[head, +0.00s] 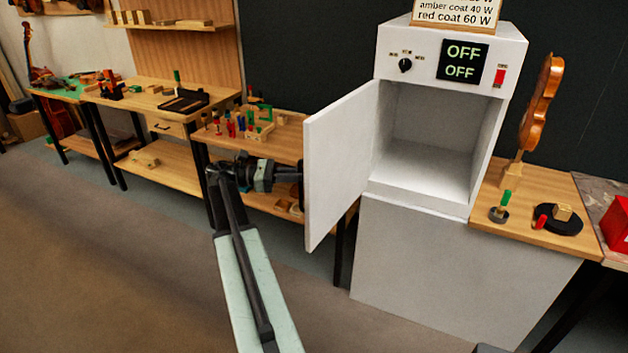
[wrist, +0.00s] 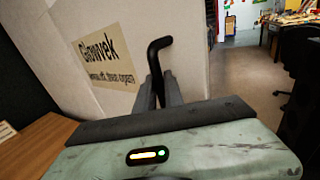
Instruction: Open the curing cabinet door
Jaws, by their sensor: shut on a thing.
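The curing cabinet (head: 450,65) is white, with its front open and its inside empty. Its white door (head: 340,165) is swung out to the left on its left edge, standing wide open. In the wrist view the door's outer face (wrist: 190,40) carries a tan printed label (wrist: 108,55). A black bent handle (wrist: 158,58) stands out from that face, and my gripper (wrist: 165,90) is shut on it. In the head view my gripper reaches the door's outer side from the left, and the handle and my fingertips are hidden.
The cabinet's panel has a black knob (head: 405,65), a display (head: 462,60) reading OFF twice and a red switch (head: 499,77). A violin (head: 538,105) stands on the wooden bench (head: 500,225) at right. Benches with tools (head: 160,95) line the left; floor in front is free.

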